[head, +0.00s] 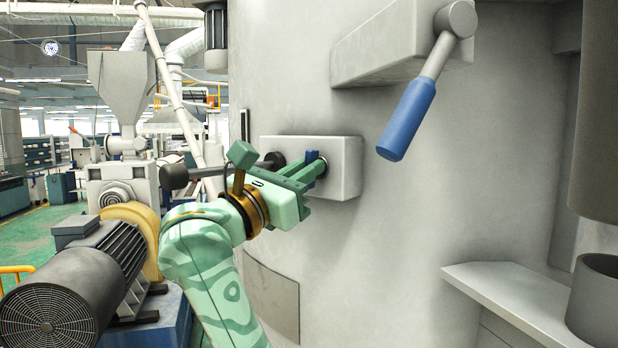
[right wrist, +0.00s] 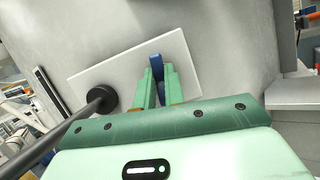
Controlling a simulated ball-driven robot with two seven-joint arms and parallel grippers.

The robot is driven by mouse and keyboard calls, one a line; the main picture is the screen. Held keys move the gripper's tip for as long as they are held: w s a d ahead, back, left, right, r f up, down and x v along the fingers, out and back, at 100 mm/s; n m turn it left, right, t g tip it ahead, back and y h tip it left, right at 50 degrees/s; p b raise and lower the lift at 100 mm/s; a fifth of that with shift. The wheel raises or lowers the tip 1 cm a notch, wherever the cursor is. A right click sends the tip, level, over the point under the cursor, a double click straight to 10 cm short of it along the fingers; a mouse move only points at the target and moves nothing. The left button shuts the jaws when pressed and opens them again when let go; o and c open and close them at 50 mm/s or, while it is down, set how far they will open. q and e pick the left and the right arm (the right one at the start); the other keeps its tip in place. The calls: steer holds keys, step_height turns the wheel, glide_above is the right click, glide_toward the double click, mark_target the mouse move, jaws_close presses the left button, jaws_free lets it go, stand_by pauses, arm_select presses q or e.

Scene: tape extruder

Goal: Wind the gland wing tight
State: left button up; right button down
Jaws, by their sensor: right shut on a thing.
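The gland wing (head: 312,156) is a small blue piece at the front of a pale grey block (head: 343,167) on the machine's wall. In the right wrist view the wing (right wrist: 157,66) stands between my green fingers. My right gripper (head: 318,168) is shut on the wing, its fingers reaching in from the left in the head view. They hide part of the wing and whatever it is mounted on. In the right wrist view the gripper (right wrist: 160,82) is in front of the white block face (right wrist: 120,70). My left gripper is not in view.
A dark rod with a black round end (head: 272,160) sits close beside my right gripper; it also shows in the right wrist view (right wrist: 102,98). A blue-handled lever (head: 408,118) hangs above right. A grey ledge (head: 510,295) juts out lower right. A motor (head: 75,285) stands lower left.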

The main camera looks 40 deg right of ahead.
stand_by(0.3)
steer(key=shift+m+g+b, duration=1)
steer(key=shift+m+b, duration=0.05)
steer(key=shift+m, duration=0.95)
steer(key=shift+f+m+g+y+b, duration=0.15)
steer(key=shift+m+g+y+b, duration=0.15)
steer(key=shift+m+b, duration=0.45)
steer(key=c, duration=1.4)
jaws_free()
steer(key=shift+m, duration=0.35)
steer(key=shift+o, duration=0.2)
